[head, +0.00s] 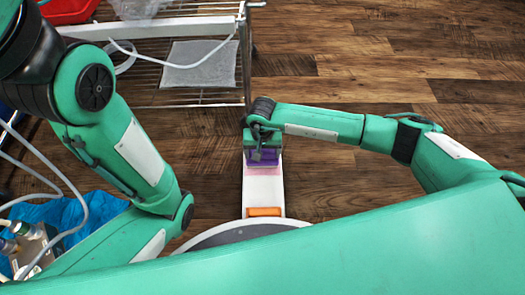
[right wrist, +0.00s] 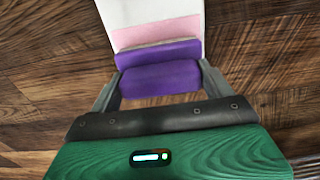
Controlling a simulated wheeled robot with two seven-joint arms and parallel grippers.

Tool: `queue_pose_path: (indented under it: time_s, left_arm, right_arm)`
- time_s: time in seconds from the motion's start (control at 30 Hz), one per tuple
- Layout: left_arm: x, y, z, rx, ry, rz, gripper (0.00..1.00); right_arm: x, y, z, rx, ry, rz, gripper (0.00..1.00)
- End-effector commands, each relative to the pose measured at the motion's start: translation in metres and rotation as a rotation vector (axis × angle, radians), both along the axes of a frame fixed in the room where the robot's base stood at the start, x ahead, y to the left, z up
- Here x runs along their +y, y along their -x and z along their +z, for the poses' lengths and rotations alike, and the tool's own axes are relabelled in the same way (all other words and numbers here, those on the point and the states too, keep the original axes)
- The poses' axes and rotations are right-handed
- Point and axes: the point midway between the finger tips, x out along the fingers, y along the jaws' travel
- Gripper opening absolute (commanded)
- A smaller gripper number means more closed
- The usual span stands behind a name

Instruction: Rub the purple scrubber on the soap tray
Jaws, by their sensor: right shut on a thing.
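My right gripper (head: 262,146) is shut on the purple scrubber (head: 263,157), over a white narrow surface (head: 263,190). In the right wrist view the scrubber (right wrist: 160,78) sits between the two grey fingers of the gripper (right wrist: 161,88). A flat pink area (right wrist: 158,33), perhaps the soap tray or its soap, lies on the white surface just beyond the scrubber. It also shows as a pink strip in the head view (head: 264,171). I cannot tell whether the scrubber touches it. My left gripper is out of view; only its arm shows.
An orange block (head: 265,211) lies on the white surface, nearer me. A wire rack (head: 195,97) with a white hose and a pale mat (head: 198,67) stands at the upper left. Blue plastic (head: 85,215) and fittings are at the lower left. The wooden floor (head: 350,60) at the right is clear.

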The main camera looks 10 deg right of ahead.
Motion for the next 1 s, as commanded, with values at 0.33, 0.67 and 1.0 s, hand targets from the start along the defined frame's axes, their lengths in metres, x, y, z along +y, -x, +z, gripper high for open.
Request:
queue_pose_path:
  time_s: [0.33,0.67,1.0]
  left_arm:
    - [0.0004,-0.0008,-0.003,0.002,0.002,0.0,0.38]
    - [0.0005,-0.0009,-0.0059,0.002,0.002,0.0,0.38]
    - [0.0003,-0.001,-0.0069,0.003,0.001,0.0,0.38]
  right_arm:
    - [0.0001,-0.0002,-0.0036,0.0,0.0,0.0,0.63]
    - [0.0001,-0.0002,-0.0076,0.0,0.0,0.0,0.63]
    - [0.0002,-0.0001,-0.0092,0.0,0.0,0.0,0.63]
